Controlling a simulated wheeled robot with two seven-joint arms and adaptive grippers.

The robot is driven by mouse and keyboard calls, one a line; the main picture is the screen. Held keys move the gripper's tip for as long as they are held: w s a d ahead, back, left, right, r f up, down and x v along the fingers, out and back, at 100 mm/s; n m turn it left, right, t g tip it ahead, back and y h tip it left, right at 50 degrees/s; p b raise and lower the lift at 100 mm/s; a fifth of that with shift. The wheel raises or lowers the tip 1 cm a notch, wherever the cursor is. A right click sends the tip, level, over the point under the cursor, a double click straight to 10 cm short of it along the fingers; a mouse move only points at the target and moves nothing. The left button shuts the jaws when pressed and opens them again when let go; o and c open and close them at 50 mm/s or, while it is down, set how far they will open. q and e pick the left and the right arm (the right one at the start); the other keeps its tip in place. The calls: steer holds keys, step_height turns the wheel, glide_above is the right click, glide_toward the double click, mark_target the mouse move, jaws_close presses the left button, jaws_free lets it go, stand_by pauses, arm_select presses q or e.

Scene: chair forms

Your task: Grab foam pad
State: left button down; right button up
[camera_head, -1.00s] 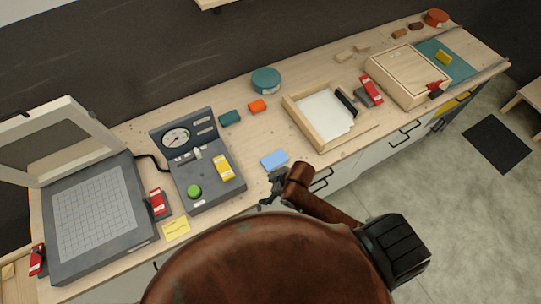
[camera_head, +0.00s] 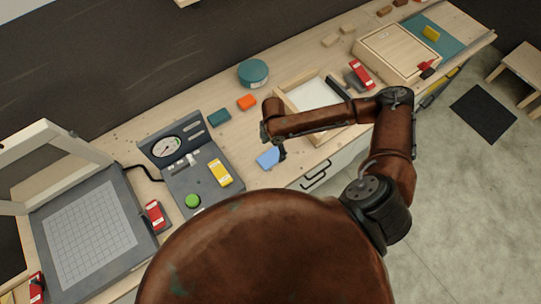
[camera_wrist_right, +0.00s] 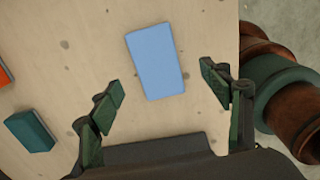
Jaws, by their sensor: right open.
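The foam pad is most likely the light blue rectangular block (camera_wrist_right: 156,61), which lies flat on the wooden bench. In the head view the blue block (camera_head: 267,158) is partly covered by my right arm and gripper. My right gripper (camera_wrist_right: 163,92) is open and empty in the right wrist view. Its two fingers stand apart on either side of the block's near end, and the block lies mostly ahead of the fingertips. In the head view my right gripper (camera_head: 279,152) hangs over the block's right side. My left gripper is not in view.
A teal block (camera_head: 219,118) and an orange block (camera_head: 246,102) lie behind the blue one. A grey gauge console (camera_head: 190,172) stands to the left. A wooden frame tray (camera_head: 290,103) lies to the right, behind my right arm. The bench's front edge is close.

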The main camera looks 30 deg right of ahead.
mark_target(271, 157)
steer(key=shift+a+f, duration=0.25)
steer(key=shift+f, duration=0.65)
steer(key=f, duration=0.4)
steer(key=shift+w+f, duration=0.25)
steer(key=shift+f, duration=0.05)
steer(key=shift+c, duration=0.7)
steer(key=c, duration=0.7)
steer(key=shift+c, duration=0.2)
